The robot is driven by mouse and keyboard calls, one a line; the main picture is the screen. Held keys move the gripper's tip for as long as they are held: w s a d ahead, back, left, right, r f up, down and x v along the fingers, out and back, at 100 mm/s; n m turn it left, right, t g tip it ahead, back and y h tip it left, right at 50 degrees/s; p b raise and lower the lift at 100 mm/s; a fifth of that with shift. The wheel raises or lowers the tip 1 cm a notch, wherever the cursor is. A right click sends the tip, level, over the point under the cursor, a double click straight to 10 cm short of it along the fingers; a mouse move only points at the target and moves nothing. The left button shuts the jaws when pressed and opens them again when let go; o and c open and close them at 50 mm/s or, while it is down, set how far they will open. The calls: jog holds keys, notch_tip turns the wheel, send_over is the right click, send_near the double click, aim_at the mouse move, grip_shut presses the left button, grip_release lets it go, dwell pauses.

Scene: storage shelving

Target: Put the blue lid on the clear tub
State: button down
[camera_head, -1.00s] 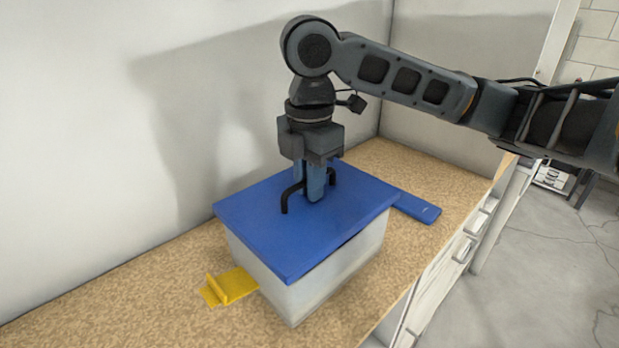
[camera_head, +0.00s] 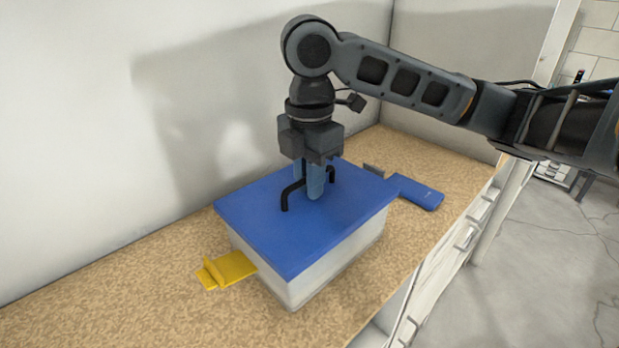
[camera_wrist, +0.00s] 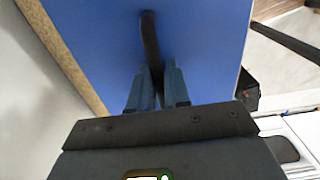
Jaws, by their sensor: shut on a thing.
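The blue lid (camera_head: 265,235) lies flat over the top of the clear tub (camera_head: 335,267), which looks whitish and stands on the counter. The lid's edges line up closely with the tub's walls, and no clear gap shows on the near sides. My gripper (camera_head: 308,190) points straight down and is shut on the lid's black handle (camera_head: 286,200). In the wrist view, the fingers (camera_wrist: 157,88) close on the handle (camera_wrist: 150,40) above the blue lid (camera_wrist: 200,45). The tub's far sides are hidden.
A yellow object (camera_head: 230,269) lies left of the tub, close against it. A blue flat object (camera_head: 418,193) and a small grey piece (camera_head: 373,170) lie behind it to the right. A white wall (camera_head: 70,150) stands behind the speckled counter (camera_head: 140,285). The counter's front left is clear.

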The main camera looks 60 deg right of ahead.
jog(key=c, duration=1)
grip_release()
notch_tip(320, 180, up, 8)
jog(key=shift+f, duration=0.1)
